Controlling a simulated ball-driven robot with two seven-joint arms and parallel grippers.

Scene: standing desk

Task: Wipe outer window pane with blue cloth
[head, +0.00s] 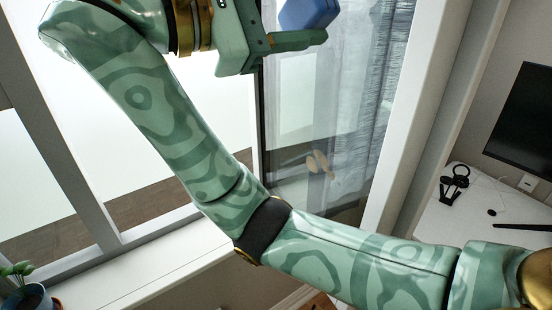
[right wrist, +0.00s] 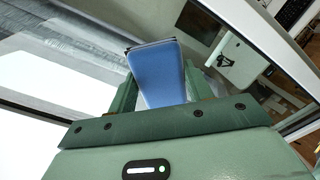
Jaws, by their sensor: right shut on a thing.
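My right gripper (head: 290,28) is at the top of the head view, shut on the blue cloth (head: 308,13). In the right wrist view the blue cloth (right wrist: 158,74) is a thick pad between the two green fingers. The window pane (head: 325,115) is a tall sheet of glass with grey, streaky patches behind and below the gripper. Its streaked glass also shows at the left of the right wrist view (right wrist: 70,50). I cannot tell whether the cloth touches the glass. My left gripper is out of view.
White window frame bars (head: 408,110) stand right of the pane, and a white sill (head: 150,275) runs below. A potted plant (head: 30,297) sits at the lower left. At the right, a white desk (head: 470,225) holds small black items beneath a dark monitor (head: 525,120).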

